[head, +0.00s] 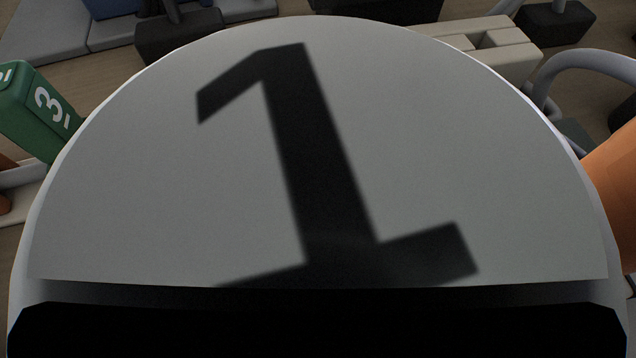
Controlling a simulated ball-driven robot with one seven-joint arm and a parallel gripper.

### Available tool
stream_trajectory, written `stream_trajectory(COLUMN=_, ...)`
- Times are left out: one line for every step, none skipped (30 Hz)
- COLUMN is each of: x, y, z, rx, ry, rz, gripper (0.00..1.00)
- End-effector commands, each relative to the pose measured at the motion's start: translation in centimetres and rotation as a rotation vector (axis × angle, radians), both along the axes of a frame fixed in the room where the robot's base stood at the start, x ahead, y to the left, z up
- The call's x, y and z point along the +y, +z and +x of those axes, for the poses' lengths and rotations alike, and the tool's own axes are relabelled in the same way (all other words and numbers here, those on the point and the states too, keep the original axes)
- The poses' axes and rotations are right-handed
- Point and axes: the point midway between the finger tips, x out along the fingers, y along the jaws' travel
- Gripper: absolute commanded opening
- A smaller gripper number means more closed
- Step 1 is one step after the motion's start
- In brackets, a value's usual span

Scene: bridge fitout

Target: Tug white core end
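A large white rounded face (180,190) with a black "1" fills most of the head view, very close to the camera. I cannot tell for sure whether it is the white core end or a marker on it. A wide black shape (318,330) with cut corners crosses the bottom edge and hides the lower part of the white face. It may be part of my gripper, but no fingertips can be made out. Whether anything is held is hidden.
A green block (38,110) marked "3" is at the left. An orange piece (612,190) and a pale curved cable (575,62) are at the right. A beige slotted block (490,45), dark blocks (180,35) and blue-grey pads (55,32) lie behind on a wooden surface.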

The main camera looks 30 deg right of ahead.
Motion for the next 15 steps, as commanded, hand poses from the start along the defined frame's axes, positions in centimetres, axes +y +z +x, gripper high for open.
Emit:
stream_trajectory(x=0.02, y=-0.01, z=-0.01, rx=0.000, ry=0.000, rz=0.000, gripper=0.19)
stream_trajectory(x=0.02, y=-0.01, z=-0.01, rx=0.000, ry=0.000, rz=0.000, gripper=0.12)
stream_trajectory(x=0.02, y=-0.01, z=-0.01, rx=0.000, ry=0.000, rz=0.000, gripper=0.03)
stream_trajectory(x=0.02, y=-0.01, z=-0.01, rx=0.000, ry=0.000, rz=0.000, gripper=0.00)
stream_trajectory(x=0.02, y=-0.01, z=-0.01, rx=0.000, ry=0.000, rz=0.000, gripper=0.00)
stream_trajectory(x=0.02, y=-0.01, z=-0.02, rx=0.000, ry=0.000, rz=0.000, gripper=0.00)
stream_trajectory(x=0.02, y=-0.01, z=-0.02, rx=0.000, ry=0.000, rz=0.000, gripper=0.00)
stream_trajectory(x=0.03, y=0.00, z=-0.01, rx=0.000, ry=0.000, rz=0.000, gripper=0.00)
stream_trajectory(x=0.03, y=0.00, z=-0.01, rx=0.000, ry=0.000, rz=0.000, gripper=0.00)
stream_trajectory(x=0.03, y=0.00, z=-0.01, rx=0.000, ry=0.000, rz=0.000, gripper=0.00)
stream_trajectory(x=0.03, y=0.00, z=-0.01, rx=0.000, ry=0.000, rz=0.000, gripper=0.00)
stream_trajectory(x=0.03, y=0.00, z=-0.01, rx=0.000, ry=0.001, rz=0.000, gripper=0.00)
stream_trajectory(x=0.03, y=0.00, z=-0.01, rx=0.000, ry=0.001, rz=0.000, gripper=0.00)
stream_trajectory(x=0.03, y=0.00, z=-0.01, rx=0.000, ry=0.001, rz=0.000, gripper=0.00)
stream_trajectory(x=0.03, y=0.01, z=-0.01, rx=0.000, ry=0.001, rz=0.000, gripper=0.00)
